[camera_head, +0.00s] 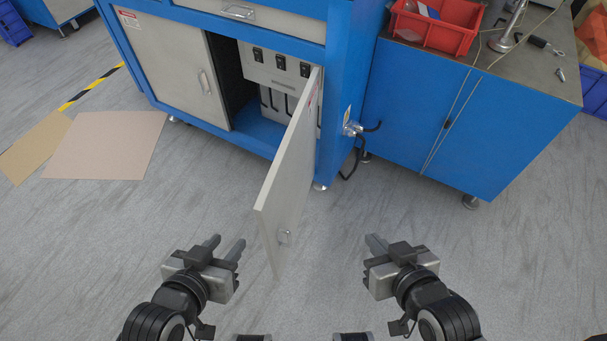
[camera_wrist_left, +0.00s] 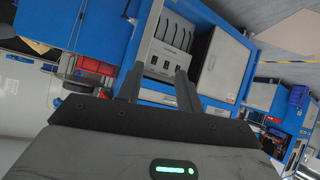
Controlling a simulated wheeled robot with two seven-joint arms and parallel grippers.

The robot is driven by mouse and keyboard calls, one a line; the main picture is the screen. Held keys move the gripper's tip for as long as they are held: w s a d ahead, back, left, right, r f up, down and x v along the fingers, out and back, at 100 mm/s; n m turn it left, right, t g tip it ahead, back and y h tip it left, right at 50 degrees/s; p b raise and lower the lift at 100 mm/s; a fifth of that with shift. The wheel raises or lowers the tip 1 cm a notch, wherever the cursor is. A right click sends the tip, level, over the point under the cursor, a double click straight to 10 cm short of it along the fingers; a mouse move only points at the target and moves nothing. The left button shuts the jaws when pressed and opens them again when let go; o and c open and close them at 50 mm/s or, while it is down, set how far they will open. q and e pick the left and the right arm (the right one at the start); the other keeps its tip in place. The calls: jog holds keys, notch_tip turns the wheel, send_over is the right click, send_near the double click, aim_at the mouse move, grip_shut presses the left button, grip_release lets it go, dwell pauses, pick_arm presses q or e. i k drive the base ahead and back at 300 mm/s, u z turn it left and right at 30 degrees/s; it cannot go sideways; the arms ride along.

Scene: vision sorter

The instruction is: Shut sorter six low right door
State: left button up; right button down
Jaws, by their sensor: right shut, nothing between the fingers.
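The sorter is a blue-framed cabinet (camera_head: 342,60). Its low right door (camera_head: 292,165) is a pale grey panel that stands wide open, swung out toward me. Behind the door, the open compartment shows a grey unit with black switches (camera_head: 280,72); this unit also shows in the left wrist view (camera_wrist_left: 168,45). My left gripper (camera_head: 220,246) is open and empty, left of the door's free end and apart from it. My right gripper (camera_head: 385,247) is shut and empty, right of the door and apart from it.
The low left door (camera_head: 165,65) is shut. A blue cabinet (camera_head: 460,120) with a red bin (camera_head: 437,27) on top stands at the right. A cable hangs from a connector (camera_head: 352,129) beside the hinge side. Cardboard sheets (camera_head: 105,145) lie at the left; the floor around the door is clear.

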aim_at(278, 207)
jog(key=u, duration=2.2)
jog(key=k, duration=1.35)
jog(key=z, duration=1.85)
jog(key=i, duration=0.5)
